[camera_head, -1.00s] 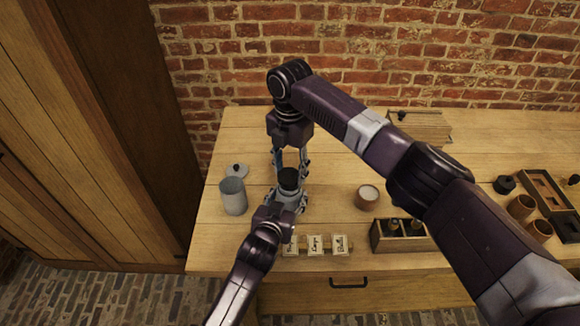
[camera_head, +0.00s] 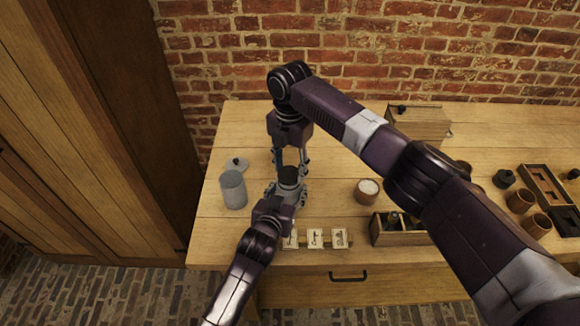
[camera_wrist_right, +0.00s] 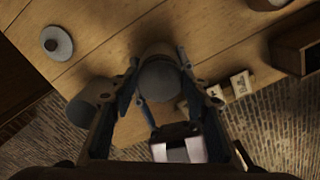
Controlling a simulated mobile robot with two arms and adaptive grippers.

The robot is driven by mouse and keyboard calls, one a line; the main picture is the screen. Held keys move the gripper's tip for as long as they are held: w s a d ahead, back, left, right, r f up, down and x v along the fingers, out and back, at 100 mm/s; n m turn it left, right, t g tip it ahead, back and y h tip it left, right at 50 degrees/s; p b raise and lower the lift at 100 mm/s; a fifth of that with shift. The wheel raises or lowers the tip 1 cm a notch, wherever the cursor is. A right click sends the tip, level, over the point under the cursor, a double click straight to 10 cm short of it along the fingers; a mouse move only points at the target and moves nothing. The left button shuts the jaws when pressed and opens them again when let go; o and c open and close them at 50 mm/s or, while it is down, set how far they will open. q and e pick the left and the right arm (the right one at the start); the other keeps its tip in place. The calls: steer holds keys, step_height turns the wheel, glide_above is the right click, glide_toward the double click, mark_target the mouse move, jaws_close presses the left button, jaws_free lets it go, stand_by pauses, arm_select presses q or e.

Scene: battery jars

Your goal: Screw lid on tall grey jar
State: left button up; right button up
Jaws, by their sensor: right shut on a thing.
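A tall light grey jar (camera_head: 233,190) stands upright at the left of the table; its grey lid with a dark knob (camera_head: 237,163) lies behind it. The lid also shows in the right wrist view (camera_wrist_right: 57,43), the jar partly behind a finger (camera_wrist_right: 92,100). My right gripper (camera_head: 290,165) points down and is shut on a dark cylinder (camera_head: 288,174), whose round top (camera_wrist_right: 158,78) shows between the fingers in the wrist view. My left gripper (camera_head: 284,192) is at the lower part of the same cylinder; its grip is mostly hidden.
Several small cards (camera_head: 315,238) stand near the front edge. A small cup with pale contents (camera_head: 366,191) and a wooden box with bottles (camera_head: 385,230) are to the right. A larger wooden box (camera_head: 420,122) is at the back. My right arm crosses above the table.

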steer(key=shift+f, duration=0.55)
